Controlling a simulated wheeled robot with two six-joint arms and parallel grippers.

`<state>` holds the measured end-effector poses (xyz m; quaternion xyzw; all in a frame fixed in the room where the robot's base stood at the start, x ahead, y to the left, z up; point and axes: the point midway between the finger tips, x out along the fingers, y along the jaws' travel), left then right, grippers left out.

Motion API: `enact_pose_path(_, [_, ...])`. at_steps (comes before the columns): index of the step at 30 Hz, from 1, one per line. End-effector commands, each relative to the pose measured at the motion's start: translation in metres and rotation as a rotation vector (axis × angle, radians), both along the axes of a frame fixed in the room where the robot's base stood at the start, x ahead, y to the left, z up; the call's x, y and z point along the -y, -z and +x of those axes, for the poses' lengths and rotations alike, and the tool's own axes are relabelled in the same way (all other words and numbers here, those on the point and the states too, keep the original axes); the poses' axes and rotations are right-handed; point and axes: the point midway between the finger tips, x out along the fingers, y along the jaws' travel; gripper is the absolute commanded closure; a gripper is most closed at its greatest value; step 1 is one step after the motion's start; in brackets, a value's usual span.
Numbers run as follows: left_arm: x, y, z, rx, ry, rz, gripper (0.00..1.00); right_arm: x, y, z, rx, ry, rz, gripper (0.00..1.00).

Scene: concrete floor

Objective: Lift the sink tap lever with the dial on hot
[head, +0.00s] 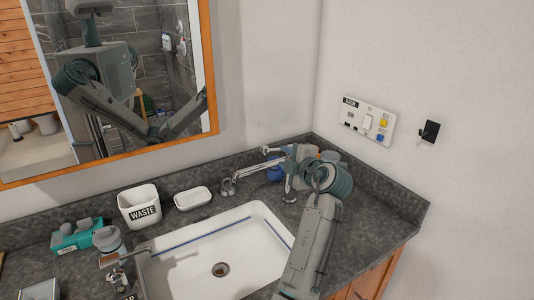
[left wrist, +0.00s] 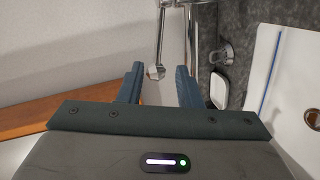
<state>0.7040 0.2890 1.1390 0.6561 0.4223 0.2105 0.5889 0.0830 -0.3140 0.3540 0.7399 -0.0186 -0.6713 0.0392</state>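The tap's right part is partly hidden by my gripper. I cannot make out a hot or cold dial setting. My right gripper is not in view.
A white WASTE bin (head: 139,206), a white soap dish (head: 193,198) and a teal box (head: 77,236) stand on the dark counter. A mirror hangs left.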

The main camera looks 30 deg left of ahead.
Motion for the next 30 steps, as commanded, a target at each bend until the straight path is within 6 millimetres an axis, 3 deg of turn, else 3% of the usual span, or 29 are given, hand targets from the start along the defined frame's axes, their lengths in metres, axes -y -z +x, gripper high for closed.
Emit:
enact_pose_path(15, [-0.069,0.013,0.047,-0.003,-0.002,0.004,0.68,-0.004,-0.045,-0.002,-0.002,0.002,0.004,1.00])
enact_pose_path(21, [-0.082,0.020,0.057,-0.002,0.000,0.001,0.68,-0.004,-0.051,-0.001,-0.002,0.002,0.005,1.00])
enact_pose_path(30, [-0.084,0.022,0.058,0.000,0.000,0.000,0.68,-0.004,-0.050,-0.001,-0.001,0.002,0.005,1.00])
